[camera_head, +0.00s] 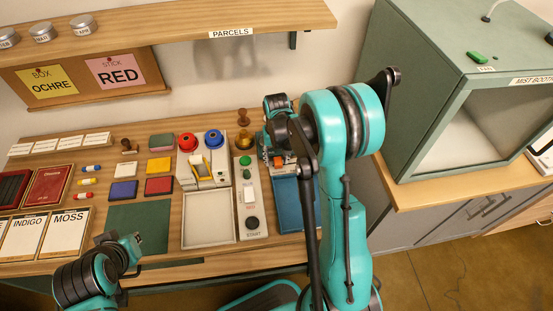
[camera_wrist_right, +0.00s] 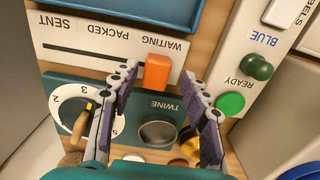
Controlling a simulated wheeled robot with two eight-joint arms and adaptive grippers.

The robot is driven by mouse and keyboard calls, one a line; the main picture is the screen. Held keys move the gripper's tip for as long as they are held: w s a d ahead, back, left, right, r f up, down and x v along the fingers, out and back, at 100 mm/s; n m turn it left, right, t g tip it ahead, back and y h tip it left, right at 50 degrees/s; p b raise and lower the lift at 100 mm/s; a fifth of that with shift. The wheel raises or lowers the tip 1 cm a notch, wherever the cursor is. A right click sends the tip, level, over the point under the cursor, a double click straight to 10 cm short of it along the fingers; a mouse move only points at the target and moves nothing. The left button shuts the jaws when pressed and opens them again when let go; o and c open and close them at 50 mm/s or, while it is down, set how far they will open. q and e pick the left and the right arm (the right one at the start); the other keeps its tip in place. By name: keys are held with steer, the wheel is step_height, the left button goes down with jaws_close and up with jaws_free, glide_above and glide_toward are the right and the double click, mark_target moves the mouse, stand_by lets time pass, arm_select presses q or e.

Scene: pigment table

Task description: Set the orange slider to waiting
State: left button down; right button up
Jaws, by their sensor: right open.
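The orange slider (camera_wrist_right: 156,72) stands on a white panel (camera_wrist_right: 85,35) with a dark slot, lettered SENT, PACKED and WAITING. It sits at the slot's WAITING end, beside that word. My right gripper (camera_wrist_right: 160,76) is open, with one fingertip on each side of the slider and a gap visible at each side. In the head view the right gripper (camera_head: 279,160) is over the panel and hides most of it. My left gripper (camera_head: 131,244) is low at the left, over the table's front edge, away from the slider; its fingers are unclear.
Beside the slider panel are a green TWINE box with a dial (camera_wrist_right: 75,110), a READY/BLUE button panel (camera_wrist_right: 245,75) and a blue tray (camera_head: 288,205). The mist booth (camera_head: 420,120) stands to the right. A green mat (camera_head: 140,225) lies bare at the front.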

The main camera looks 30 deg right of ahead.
mark_target(276, 161)
step_height(276, 161, up, 12)
steer(key=shift+f, duration=0.25)
steer(key=shift+s+a, duration=0.1)
stand_by(0.4)
